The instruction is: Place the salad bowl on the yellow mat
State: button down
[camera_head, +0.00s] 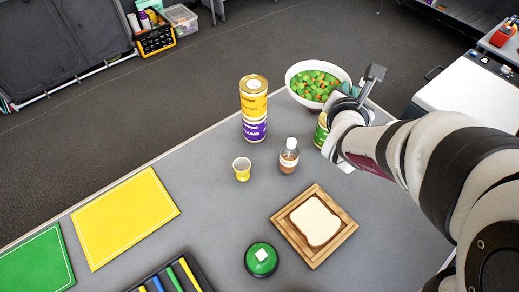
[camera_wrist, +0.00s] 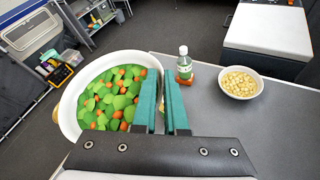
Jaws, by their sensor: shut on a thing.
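The salad bowl (camera_head: 292,73) is white and full of green leaves and orange pieces. It is at the back right of the table in the head view, and at left in the wrist view (camera_wrist: 66,118). My gripper (camera_wrist: 162,82) is shut on the bowl's rim, with one teal finger over the salad and the other outside. In the head view my gripper (camera_head: 358,90) is at the bowl's right side, partly hidden by my arm. I cannot tell if the bowl is raised. The yellow mat (camera_head: 125,217) lies bare at the left of the table.
Tall stacked yellow and purple cans (camera_head: 254,108), a yellow cup (camera_head: 242,169) and a bottle (camera_head: 289,156) stand between bowl and mat. A green can (camera_head: 321,130) is near my gripper. Bread on a wooden board (camera_head: 283,222), a green mat (camera_head: 38,262) and a chickpea bowl (camera_wrist: 257,92) also show.

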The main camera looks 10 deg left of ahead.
jog(key=a+n+y, duration=0.1)
jog(key=a, duration=0.2)
jog(key=a+n+y, duration=0.1)
jog(key=a, duration=0.3)
jog(key=s+a+n+y, duration=0.1)
jog(key=a+y, duration=0.1)
jog(key=a, duration=0.1)
jog(key=shift+s+a+r, duration=0.1)
jog(key=shift+a+r, duration=0.05)
jog(key=shift+r, duration=0.25)
jog(key=s+a+f+n+y, duration=0.1)
jog(key=s+a+f, duration=0.15)
jog(key=a, duration=0.55)
jog(key=s+a+f+n+y, duration=0.1)
jog(key=a+f+n+y, duration=0.1)
jog(key=a+f, duration=0.35)
jog(key=n+g+y, duration=0.1)
jog(key=n+y, duration=0.1)
send_over(147, 211)
jog(key=f, duration=1.3)
jog(key=shift+w+d+f, duration=0.15)
jog(key=shift+d+f, duration=0.05)
jog(key=shift+f, duration=0.05)
jog(key=f, duration=0.4)
jog(key=shift+a+f, duration=0.2)
jog(key=shift+a, duration=0.05)
jog(key=c, duration=0.9)
grip_release()
jog(key=shift+c, duration=0.2)
